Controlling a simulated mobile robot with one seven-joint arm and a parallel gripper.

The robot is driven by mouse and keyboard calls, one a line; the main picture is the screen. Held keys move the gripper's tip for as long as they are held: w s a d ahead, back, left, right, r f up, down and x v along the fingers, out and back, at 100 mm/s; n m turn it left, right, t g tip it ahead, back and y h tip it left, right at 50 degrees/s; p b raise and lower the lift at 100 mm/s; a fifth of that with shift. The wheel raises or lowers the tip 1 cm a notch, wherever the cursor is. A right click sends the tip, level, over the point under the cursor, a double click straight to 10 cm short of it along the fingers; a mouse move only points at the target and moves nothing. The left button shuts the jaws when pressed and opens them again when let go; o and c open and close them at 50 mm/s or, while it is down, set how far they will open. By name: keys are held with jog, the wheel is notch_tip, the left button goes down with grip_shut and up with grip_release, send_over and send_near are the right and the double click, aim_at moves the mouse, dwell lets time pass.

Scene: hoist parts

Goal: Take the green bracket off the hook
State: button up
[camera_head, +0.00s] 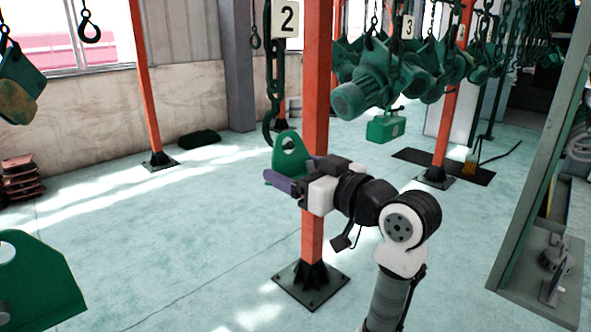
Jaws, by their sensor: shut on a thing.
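The green bracket (292,162) is a plate with a rounded top and a round hole, at the middle of the head view. My gripper (285,184) is shut on its lower part, and its purple finger covers some of the base. A dark green hook (268,128) hangs on a chain just above and left of the bracket. Its lower end is beside the bracket's upper left edge; I cannot tell whether it passes through the hole.
Another green plate with a hole (35,285) is at the lower left. Several green hoists (365,90) hang at the upper right. A green frame (540,170) stands at the right. The floor at centre left is clear.

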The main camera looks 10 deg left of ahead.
jog(key=shift+s+d+r, duration=0.25)
jog(key=shift+d+r, duration=0.05)
jog(key=shift+d, duration=0.05)
dwell(0.3)
jog(key=shift+s+d+r+t+b, duration=0.15)
jog(key=shift+s+d, duration=0.1)
jog(key=shift+d, duration=0.15)
jog(key=shift+s+d+r+t+b, duration=0.15)
jog(key=shift+s+d, duration=0.1)
jog(key=shift+d, duration=0.15)
jog(key=shift+f, duration=0.1)
jog(key=f+b+v, duration=0.1)
jog(key=b+v, duration=0.1)
jog(key=v, duration=0.9)
jog(key=shift+f, duration=0.4)
jog(key=shift+w+d, duration=0.1)
